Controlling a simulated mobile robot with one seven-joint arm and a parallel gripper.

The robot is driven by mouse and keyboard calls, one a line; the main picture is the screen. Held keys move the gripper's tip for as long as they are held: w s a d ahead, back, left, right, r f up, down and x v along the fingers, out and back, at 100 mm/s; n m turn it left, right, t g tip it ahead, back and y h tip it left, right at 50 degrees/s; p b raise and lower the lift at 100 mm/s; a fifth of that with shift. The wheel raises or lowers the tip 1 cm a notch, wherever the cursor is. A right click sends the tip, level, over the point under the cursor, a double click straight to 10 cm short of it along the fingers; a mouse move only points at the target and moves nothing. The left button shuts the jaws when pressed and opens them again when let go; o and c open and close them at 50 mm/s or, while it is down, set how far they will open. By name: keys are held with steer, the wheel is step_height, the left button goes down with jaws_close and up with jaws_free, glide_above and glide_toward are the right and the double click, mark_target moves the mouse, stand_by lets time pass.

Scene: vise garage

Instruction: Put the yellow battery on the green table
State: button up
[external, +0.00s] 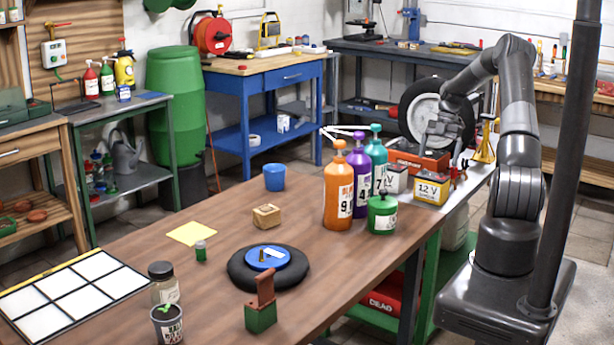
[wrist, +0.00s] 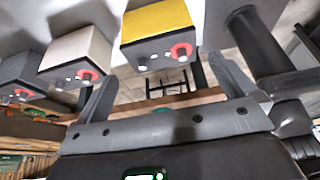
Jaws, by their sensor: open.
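The yellow battery (external: 431,188), marked 12 V, stands on a pale tabletop right of several bottles. In the wrist view the yellow battery (wrist: 160,22) is at the top middle, with a red and a grey terminal facing me. My gripper (external: 443,138) is raised above and behind the battery, over a red toolbox. In the wrist view my gripper (wrist: 165,84) is open and empty, its fingers apart and short of the battery. A table with a green frame (external: 118,107) and grey top stands at the far left. The brown workbench also has green legs.
A white battery (external: 393,179) stands left of the yellow one; a dark battery (wrist: 22,70) also shows in the wrist view. A green canister (external: 382,214) and an orange bottle (external: 338,190) stand nearby. The red toolbox (external: 416,160) and a wheel (external: 424,112) are behind.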

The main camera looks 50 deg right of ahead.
steer(key=w+a+r+m+h, duration=0.2)
steer(key=a+r+m, duration=0.2)
steer(key=a+r, duration=0.75)
steer(key=w+a+r+m+h, duration=0.1)
steer(key=a+r+m+h, duration=0.2)
steer(key=a+r, duration=0.9)
steer(key=s+a+m+t, duration=0.2)
steer(key=s+a+m, duration=0.3)
steer(key=s+a, duration=0.4)
steer(key=s+a+r+m+t, duration=0.1)
steer(key=s+a+m+t, duration=0.2)
steer(key=s+a+m, duration=0.3)
steer(key=s+a, duration=0.3)
steer(key=a, duration=0.4)
steer(key=shift+a+t+y, duration=0.3)
steer(key=shift+a, duration=0.05)
